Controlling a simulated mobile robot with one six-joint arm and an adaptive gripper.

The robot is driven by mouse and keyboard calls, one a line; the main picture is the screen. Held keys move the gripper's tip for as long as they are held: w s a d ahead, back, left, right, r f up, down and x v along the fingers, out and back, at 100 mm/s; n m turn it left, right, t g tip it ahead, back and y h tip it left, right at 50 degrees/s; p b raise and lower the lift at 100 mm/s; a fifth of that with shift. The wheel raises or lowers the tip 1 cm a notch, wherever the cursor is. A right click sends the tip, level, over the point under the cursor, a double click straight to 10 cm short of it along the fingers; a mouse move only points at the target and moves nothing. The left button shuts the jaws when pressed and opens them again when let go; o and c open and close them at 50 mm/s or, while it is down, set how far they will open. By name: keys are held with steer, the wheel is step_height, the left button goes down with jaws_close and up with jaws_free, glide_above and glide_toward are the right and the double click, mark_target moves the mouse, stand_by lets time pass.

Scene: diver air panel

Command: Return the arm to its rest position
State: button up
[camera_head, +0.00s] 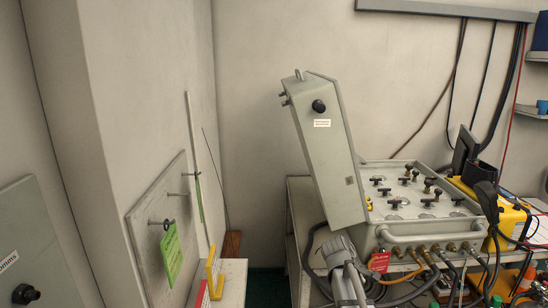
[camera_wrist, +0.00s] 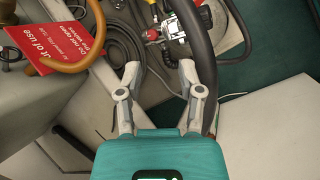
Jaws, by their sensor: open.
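My gripper (camera_wrist: 158,68) is open in the wrist view, its two pale fingers apart. No object is held between them. A thick black hose (camera_wrist: 203,60) runs close by the right finger; I cannot tell whether they touch. In the head view part of my grey arm shows at the bottom, in front of the air panel (camera_head: 395,190), and its fingertips are not clear there. The panel is a grey case with its lid (camera_head: 325,150) raised and several valve knobs on top.
A red tag (camera_wrist: 62,30) and an orange curved hose lie near the gripper at upper left. Coloured hoses (camera_head: 440,262) hang from the panel's front. A yellow case (camera_head: 508,222) stands at right. A board with a green tag (camera_head: 171,255) and a small ledge are at left.

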steer(key=s+a+m+y+p, duration=0.1)
steer(key=s+a+m+y, duration=0.2)
steer(key=s+a+m, duration=0.2)
steer(key=s+a+m+g+y+p, duration=0.1)
steer(key=s+a+m+y+p, duration=0.1)
steer(key=s+a+m, duration=0.3)
steer(key=s+y, duration=0.1)
steer(key=s, duration=0.3)
steer(key=shift+s+r, duration=0.35)
steer(key=shift+s, duration=0.05)
steer(key=shift+d, duration=0.2)
stand_by(2.9)
